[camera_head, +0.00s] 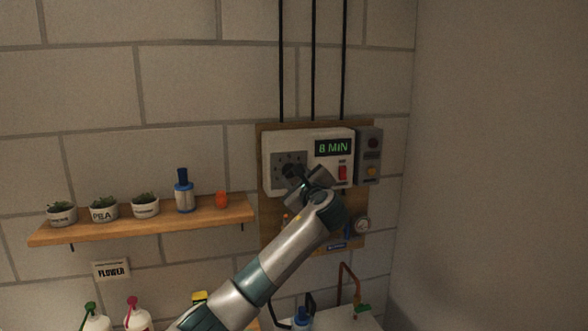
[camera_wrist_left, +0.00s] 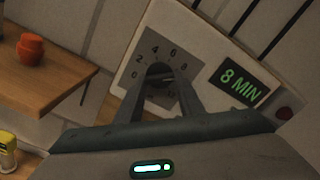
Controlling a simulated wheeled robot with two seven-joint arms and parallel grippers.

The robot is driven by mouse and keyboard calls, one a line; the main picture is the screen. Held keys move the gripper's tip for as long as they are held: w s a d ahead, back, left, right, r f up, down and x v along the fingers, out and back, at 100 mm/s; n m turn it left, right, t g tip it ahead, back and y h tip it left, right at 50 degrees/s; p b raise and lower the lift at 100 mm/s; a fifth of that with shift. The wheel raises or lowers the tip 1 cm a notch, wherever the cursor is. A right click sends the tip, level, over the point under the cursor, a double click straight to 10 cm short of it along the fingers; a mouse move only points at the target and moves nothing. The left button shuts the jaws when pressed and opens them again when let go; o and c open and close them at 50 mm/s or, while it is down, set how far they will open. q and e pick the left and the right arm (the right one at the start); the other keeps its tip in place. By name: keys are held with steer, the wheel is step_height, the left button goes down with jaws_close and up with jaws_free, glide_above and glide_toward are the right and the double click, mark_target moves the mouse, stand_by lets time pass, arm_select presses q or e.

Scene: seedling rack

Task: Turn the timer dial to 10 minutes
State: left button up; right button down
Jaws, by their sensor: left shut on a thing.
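The timer (camera_head: 308,146) is a pale box on a wooden board on the wall. Its display (camera_head: 332,148) reads 8 MIN in green; it also shows in the left wrist view (camera_wrist_left: 241,86). The dial (camera_wrist_left: 158,71) is dark, on a grey face with numbers around it, and is partly hidden by my fingers. My left gripper (camera_head: 292,175) reaches up to the dial from below. In the left wrist view my left gripper (camera_wrist_left: 162,90) has its two fingers on either side of the dial, shut on it. My right gripper is not in view.
A red switch (camera_head: 342,172) sits below the display. A grey box (camera_head: 369,157) with buttons is mounted right of the timer. A wooden shelf (camera_head: 150,224) at left holds small potted plants, a blue bottle (camera_head: 184,194) and an orange object (camera_head: 221,200).

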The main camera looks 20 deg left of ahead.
arm_select(q)
steer(key=m, duration=0.2)
steer(key=shift+f+m, duration=0.2)
steer(key=shift+m, duration=0.2)
steer(key=shift+f+m, duration=0.1)
steer(key=shift+m, duration=1.3)
steer(key=o, duration=1.1)
steer(key=shift+c, duration=0.2)
steer(key=shift+s, duration=0.1)
